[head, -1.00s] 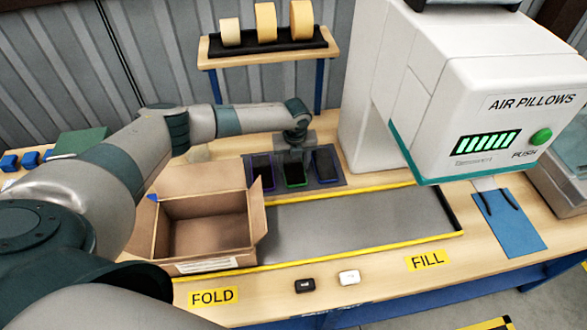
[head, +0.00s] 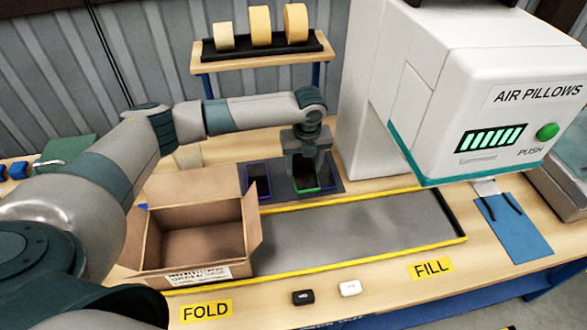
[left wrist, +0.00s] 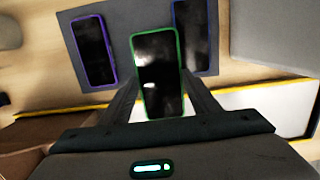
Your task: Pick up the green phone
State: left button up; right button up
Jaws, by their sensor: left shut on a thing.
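The green phone (head: 306,188), dark-screened with a green rim, is in the jaws of my left gripper (head: 307,172), which points down at it. In the left wrist view the green phone (left wrist: 157,72) lies between the two fingers and looks larger than its neighbours. Whether it is clear of the grey mat (left wrist: 140,20) I cannot tell for sure. A purple-rimmed phone (head: 258,180) lies on the mat to the left. A blue-purple phone (left wrist: 195,36) lies on the other side; in the head view my gripper mostly hides it. My right gripper is not in view.
An open carton (head: 200,262) stands left of the grey, yellow-edged lane (head: 350,232). The white air pillow machine (head: 440,100) rises close on the right. A tape shelf (head: 262,58) stands behind. Two small buttons (head: 303,297) (head: 349,288) sit in front.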

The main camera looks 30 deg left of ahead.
pick_arm(q)
jog(key=d+r, duration=0.1)
jog(key=s+d+r+b, duration=0.1)
jog(key=d, duration=0.1)
jog(key=s+d+r, duration=0.1)
jog(key=shift+d+r, duration=0.1)
jog(key=shift+d, duration=0.3)
jog(key=shift+s, duration=0.15)
